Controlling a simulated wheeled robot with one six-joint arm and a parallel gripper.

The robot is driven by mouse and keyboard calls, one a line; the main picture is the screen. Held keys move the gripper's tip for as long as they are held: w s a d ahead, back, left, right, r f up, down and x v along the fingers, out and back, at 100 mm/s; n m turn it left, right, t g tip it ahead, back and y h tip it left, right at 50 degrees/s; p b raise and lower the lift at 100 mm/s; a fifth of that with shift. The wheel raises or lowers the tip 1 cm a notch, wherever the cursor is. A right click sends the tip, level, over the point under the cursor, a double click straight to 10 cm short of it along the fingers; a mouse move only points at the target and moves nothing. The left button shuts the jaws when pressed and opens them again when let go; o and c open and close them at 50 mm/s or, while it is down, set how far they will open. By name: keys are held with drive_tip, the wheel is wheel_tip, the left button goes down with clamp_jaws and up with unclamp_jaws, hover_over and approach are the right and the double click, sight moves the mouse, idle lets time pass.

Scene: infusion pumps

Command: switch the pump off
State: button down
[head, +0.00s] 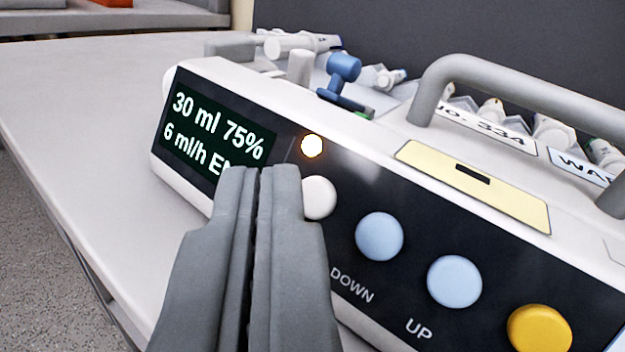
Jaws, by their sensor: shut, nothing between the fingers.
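The infusion pump (370,180) is a white box with a black front panel, standing on a white table. Its lit display (215,130) reads "30 ml 75%" and "6 ml/h E…", the rest hidden by my gripper. An orange-white lamp (312,146) glows beside the display. A white button (320,198) lies below the lamp, then two light blue buttons, DOWN (379,237) and UP (454,281), and a yellow button (539,329) at the lower right. My gripper (258,172) is shut and empty, its tips in front of the panel, just left of the white button; I cannot tell whether they touch.
The table (70,110) is bare left of the pump. A grey handle (520,95) arches over the pump's top, near a yellow label plate (475,185). A blue valve (343,68) and several syringe-like items (290,43) lie behind. A dark wall closes the back.

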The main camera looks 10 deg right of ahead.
drive_tip(key=shift+w+d, duration=0.1)
idle(0.5)
drive_tip(key=shift+w+d+f, duration=0.15)
drive_tip(key=shift+w, duration=0.1)
drive_tip(key=shift+w+d+f, duration=0.15)
drive_tip(key=shift+w, duration=0.05)
idle(0.8)
drive_tip(key=shift+s, duration=0.1)
drive_tip(key=shift+s+a+r, duration=0.3)
drive_tip(key=shift+s+a, duration=0.1)
drive_tip(key=shift+s, duration=0.05)
idle(0.5)
drive_tip(key=shift+s+a+r, duration=0.35)
drive_tip(key=shift+s+a, duration=0.1)
drive_tip(key=shift+s, duration=0.15)
drive_tip(key=shift+s+a+r, duration=0.4)
drive_tip(key=shift+s+a, duration=0.05)
drive_tip(key=shift+s, duration=0.2)
drive_tip(key=shift+s+a+r, duration=0.35)
drive_tip(key=shift+s+a, duration=0.1)
drive_tip(key=shift+s, duration=0.15)
